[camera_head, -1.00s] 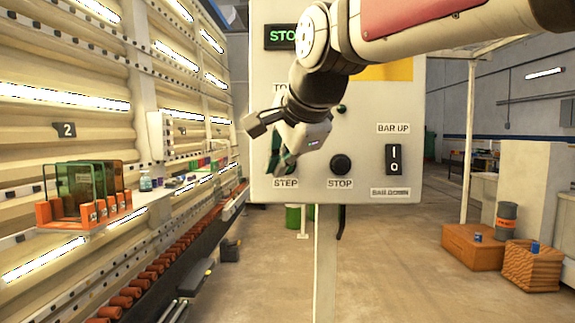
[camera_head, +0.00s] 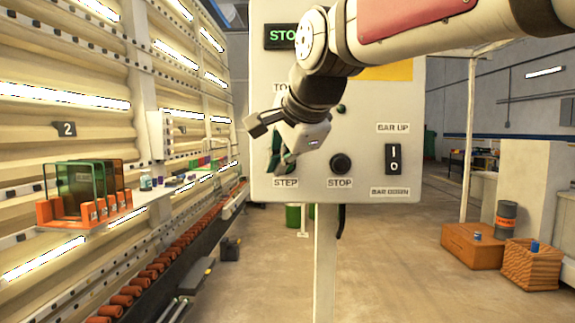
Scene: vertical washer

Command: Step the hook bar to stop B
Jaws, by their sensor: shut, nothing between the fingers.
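A pale control panel (camera_head: 365,110) faces me in the middle of the head view. Its lit display (camera_head: 281,36) starts with "STO"; the rest is hidden behind my arm. My gripper (camera_head: 283,168) is shut and empty in front of the panel's left side, just above the STEP label (camera_head: 286,183). It covers most of a green control there; I cannot tell whether it touches it. A black STOP button (camera_head: 340,164) is to its right. A black rocker switch (camera_head: 393,159) sits between the BAR UP and BAR DOWN labels. The hook bar is not clearly identifiable.
The washer wall (camera_head: 70,110) with bright light strips runs along the left. An orange rack (camera_head: 85,208) of glass panes stands on a shelf there, above a roller row (camera_head: 170,252). Wooden crates (camera_head: 532,264) stand at the right. The floor right of the post is open.

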